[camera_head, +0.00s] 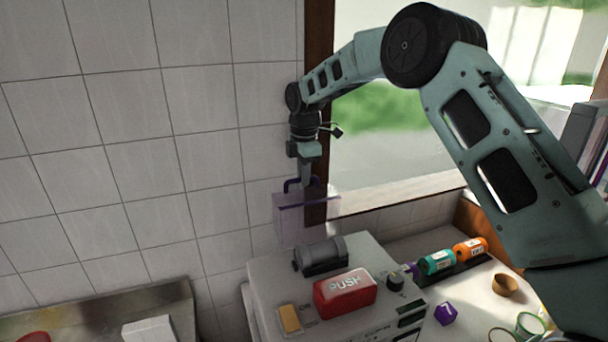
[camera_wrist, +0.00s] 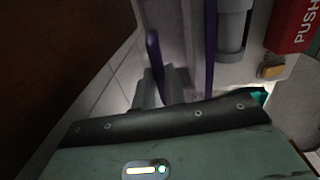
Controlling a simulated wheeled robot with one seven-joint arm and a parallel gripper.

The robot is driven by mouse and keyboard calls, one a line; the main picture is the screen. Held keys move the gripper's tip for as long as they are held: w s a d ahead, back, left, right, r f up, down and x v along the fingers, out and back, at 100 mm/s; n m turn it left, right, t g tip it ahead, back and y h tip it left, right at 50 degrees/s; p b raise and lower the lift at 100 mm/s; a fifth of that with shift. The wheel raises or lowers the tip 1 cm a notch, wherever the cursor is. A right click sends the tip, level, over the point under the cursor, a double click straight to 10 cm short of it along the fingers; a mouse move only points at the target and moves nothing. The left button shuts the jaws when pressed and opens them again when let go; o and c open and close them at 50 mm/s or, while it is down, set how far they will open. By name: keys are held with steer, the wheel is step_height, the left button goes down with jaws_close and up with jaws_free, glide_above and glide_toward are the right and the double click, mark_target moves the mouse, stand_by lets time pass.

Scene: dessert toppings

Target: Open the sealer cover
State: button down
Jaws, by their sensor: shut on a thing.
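The sealer (camera_head: 270,275) is a light grey machine with a red PUSH block, a dark roller and a yellow button on top. Its clear cover (camera_head: 322,207), with a purple edge and purple handle (camera_head: 288,185), stands raised, roughly upright, at the back of the machine. My gripper (camera_head: 305,181) reaches down from above and is shut on the cover's handle. In the wrist view, the gripper fingers (camera_wrist: 163,88) are by the purple handle (camera_wrist: 152,50). The exact contact is dark and partly hidden. The red PUSH block (camera_wrist: 304,25) shows at the upper right there.
A tiled wall is behind and left, with a window at right. Teal and orange rolls (camera_head: 437,262) lie in a dark holder right of the sealer. A purple die-like block (camera_head: 445,314) and a brown ring (camera_head: 505,285) are on the counter. A metal counter (camera_head: 100,306) is lower left.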

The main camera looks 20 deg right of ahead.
steer(key=c, duration=1.7)
jaws_free()
steer(key=r+b, duration=0.1)
steer(key=r, duration=0.4)
steer(key=r+b, duration=0.1)
steer(key=r, duration=0.5)
steer(key=r+b, duration=0.2)
steer(key=r, duration=0.4)
steer(key=shift+s+r, duration=0.15)
steer(key=shift+s, duration=0.25)
